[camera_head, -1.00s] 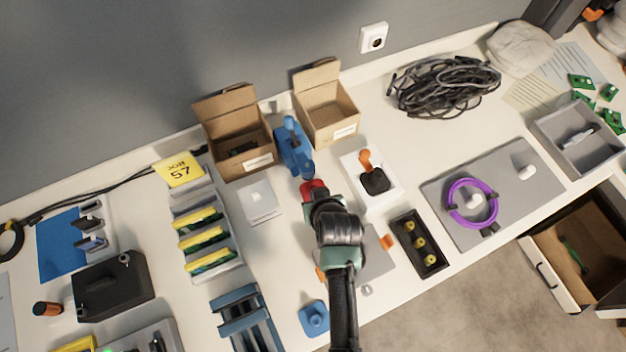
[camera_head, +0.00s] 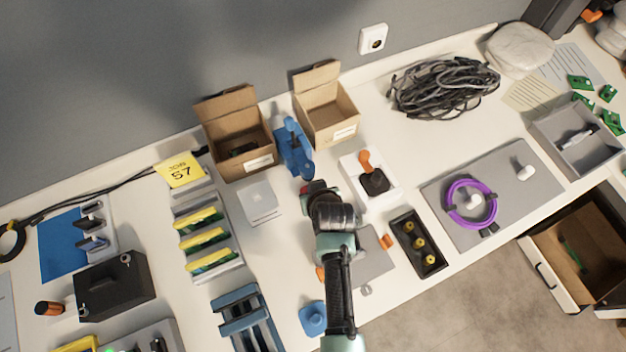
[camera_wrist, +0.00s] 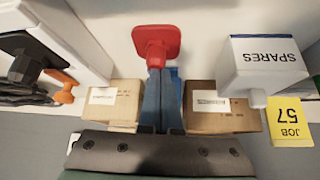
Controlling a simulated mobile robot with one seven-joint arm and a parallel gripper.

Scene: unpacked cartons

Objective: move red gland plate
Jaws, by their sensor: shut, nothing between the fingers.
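The red gland plate (camera_wrist: 155,42) shows in the wrist view as a rounded red square with a short red stem, at the top centre over the white bench. My gripper (camera_wrist: 162,72) is shut, with its fingertips close below the plate's stem. Whether they touch it, I cannot tell. In the head view my gripper (camera_head: 311,187) is low over the bench, in front of the blue tool. Only a little red of the plate (camera_head: 306,187) shows there, the rest hidden by my gripper.
Two open cartons, left (camera_head: 240,165) and right (camera_head: 330,118), stand behind my gripper with the blue tool (camera_head: 292,145) between them. An orange-topped black switch (camera_head: 374,182) on a white base is to the right. A grey-white box (camera_head: 259,203) is to the left.

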